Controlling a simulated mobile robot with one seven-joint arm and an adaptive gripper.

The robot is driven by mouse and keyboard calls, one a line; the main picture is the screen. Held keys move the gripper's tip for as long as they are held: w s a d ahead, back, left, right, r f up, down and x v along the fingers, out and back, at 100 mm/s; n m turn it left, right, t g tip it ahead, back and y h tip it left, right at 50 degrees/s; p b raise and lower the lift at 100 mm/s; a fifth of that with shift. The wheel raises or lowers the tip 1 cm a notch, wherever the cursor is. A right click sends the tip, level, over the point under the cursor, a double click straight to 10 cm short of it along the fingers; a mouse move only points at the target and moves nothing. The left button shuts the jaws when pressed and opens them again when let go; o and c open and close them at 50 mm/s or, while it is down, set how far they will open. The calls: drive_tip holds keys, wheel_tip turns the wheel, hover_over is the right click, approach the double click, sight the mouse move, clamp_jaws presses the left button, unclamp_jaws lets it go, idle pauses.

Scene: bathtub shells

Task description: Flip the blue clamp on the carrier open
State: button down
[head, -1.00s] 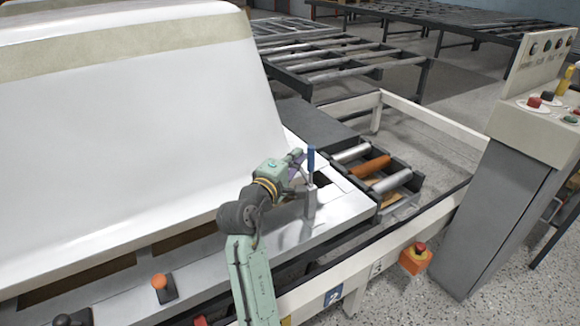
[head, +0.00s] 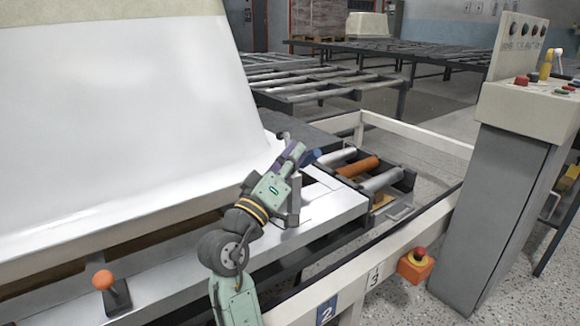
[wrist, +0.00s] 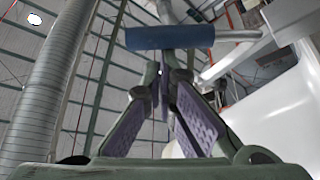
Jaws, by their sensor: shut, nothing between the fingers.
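The blue clamp's handle (head: 309,156) is leaning over to the right at the carrier's (head: 335,208) near right corner. Its grey metal body (head: 294,205) stands on the carrier's silver top, partly hidden by my gripper. My gripper (head: 297,150) is beside the handle's left side, its fingers pointing up and right. In the wrist view the blue handle (wrist: 170,37) lies crosswise just beyond the fingertips (wrist: 165,72), which are closed together with nothing between them. I cannot tell whether the fingers touch the handle.
A large white tub shell (head: 130,110) rises at the left, close to my arm. An orange-knobbed clamp (head: 104,281) stands at the carrier's front left. Rollers (head: 358,167) lie right of the carrier. A control console (head: 510,150) and an orange stop-button box (head: 416,264) are at the right.

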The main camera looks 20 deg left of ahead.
drive_tip(key=shift+s+d+f+b, duration=0.25)
drive_tip(key=shift+d+f+b, duration=0.1)
drive_tip(key=shift+b, duration=0.2)
idle(0.4)
